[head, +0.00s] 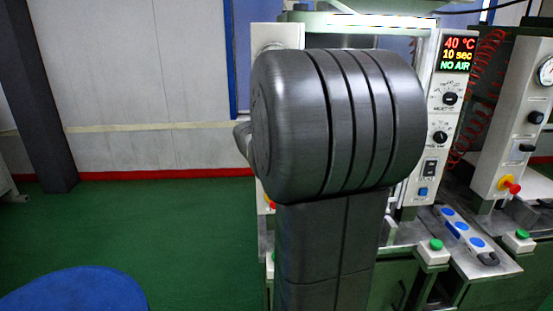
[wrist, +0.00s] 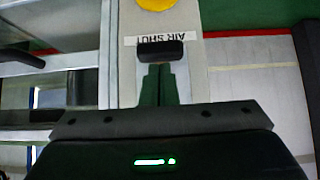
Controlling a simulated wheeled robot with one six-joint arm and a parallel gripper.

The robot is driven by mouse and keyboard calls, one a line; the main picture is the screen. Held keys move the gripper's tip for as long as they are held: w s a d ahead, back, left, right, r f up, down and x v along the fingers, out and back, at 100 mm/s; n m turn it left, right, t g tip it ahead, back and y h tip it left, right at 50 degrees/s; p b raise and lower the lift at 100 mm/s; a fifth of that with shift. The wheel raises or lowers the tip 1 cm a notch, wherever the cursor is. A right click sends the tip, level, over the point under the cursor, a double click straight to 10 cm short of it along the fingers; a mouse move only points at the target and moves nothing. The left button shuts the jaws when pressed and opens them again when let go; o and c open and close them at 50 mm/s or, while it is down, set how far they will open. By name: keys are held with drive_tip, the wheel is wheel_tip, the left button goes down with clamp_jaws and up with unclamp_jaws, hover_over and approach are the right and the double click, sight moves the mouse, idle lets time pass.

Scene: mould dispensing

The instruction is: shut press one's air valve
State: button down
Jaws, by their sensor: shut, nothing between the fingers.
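In the wrist view, which shows the panel upside down, the air valve's black handle (wrist: 160,50) sits on a pale panel, beside a label (wrist: 130,41) reading "AIR SHUT". My gripper (wrist: 159,72) has its dark green fingers shut together with nothing between them. Their tips are at the handle's edge; I cannot tell whether they touch it. In the head view, my arm hides the gripper, the valve and much of the press. The press's display (head: 458,54) reads 40 °C, 10 sec and "NO AIR".
A yellow round part (wrist: 157,4) is on the panel near the valve. A second press panel (head: 515,120) with a red knob (head: 510,185) stands at right. Blue-topped pieces (head: 461,226) lie on the bench. Green floor (head: 180,235) is open at left, with a blue round object (head: 75,290) in front.

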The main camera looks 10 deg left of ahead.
drive_tip(key=w+r+v, duration=0.1)
drive_tip(key=v, duration=1.1)
drive_tip(key=shift+r+p, duration=0.45)
drive_tip(key=shift+r, duration=0.2)
drive_tip(key=shift+w+a, duration=0.2)
drive_tip(key=p+x, duration=0.1)
drive_tip(key=x, duration=0.8)
drive_tip(key=shift+w+f+p, duration=0.2)
drive_tip(key=shift+w+p, duration=0.1)
drive_tip(key=shift+p, duration=0.05)
drive_tip(key=shift+a, duration=0.1)
drive_tip(key=shift+f, duration=0.15)
